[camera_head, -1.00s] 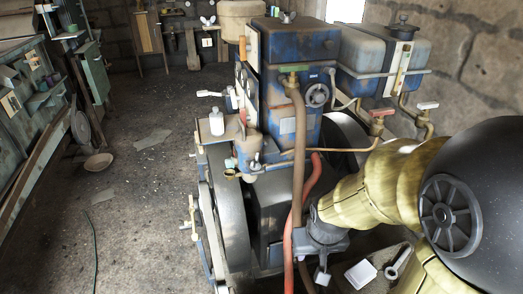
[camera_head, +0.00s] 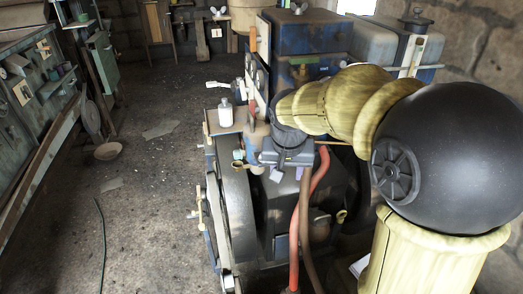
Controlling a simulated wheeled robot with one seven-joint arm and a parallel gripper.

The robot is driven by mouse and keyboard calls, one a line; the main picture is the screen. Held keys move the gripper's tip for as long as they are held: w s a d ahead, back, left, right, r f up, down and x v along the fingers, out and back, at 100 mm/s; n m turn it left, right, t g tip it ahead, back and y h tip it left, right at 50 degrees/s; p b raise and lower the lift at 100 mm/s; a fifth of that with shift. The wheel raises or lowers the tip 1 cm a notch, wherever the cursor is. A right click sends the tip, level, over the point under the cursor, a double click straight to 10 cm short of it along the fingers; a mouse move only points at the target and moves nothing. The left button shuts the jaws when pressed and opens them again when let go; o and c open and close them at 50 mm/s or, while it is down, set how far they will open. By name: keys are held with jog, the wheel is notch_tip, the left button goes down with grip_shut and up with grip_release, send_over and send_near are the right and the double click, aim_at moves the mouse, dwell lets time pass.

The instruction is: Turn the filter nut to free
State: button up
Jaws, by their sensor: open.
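A blue engine (camera_head: 300,72) with a dark flywheel (camera_head: 237,205) stands in the middle of the camera_head view. A small blue filter-like body (camera_head: 256,134) is on its front left, with a brass fitting (camera_head: 238,155) beside it. I cannot single out the filter nut; my gripper hides part of this area. My gripper (camera_head: 287,174) points downward in front of the engine, just right of the filter-like body. Its two pale fingertips are apart, and nothing shows between them. I cannot tell whether they touch anything.
A white bottle (camera_head: 226,113) stands on a small ledge left of the filter-like body. A red hose (camera_head: 305,220) and a brown hose hang below my gripper. A grey-blue tank (camera_head: 385,45) is behind.

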jog(key=w+a+r+m, duration=0.1)
jog(key=w+a+r, duration=0.1)
jog(key=r, duration=0.4)
jog(key=w+a+r+m+t+h, duration=0.1)
jog(key=w+a+r, duration=0.2)
jog(key=a+r, duration=0.2)
notch_tip(320, 180, up, 2)
jog(key=shift+w+a+r+m, duration=0.1)
jog(key=shift+w+a+m, duration=0.2)
jog(key=shift+w+m, duration=0.1)
jog(key=b+x, duration=0.2)
jog(key=x, duration=1.5)
jog(key=shift+d+f, duration=0.15)
jog(key=shift+f, duration=0.15)
grip_shut()
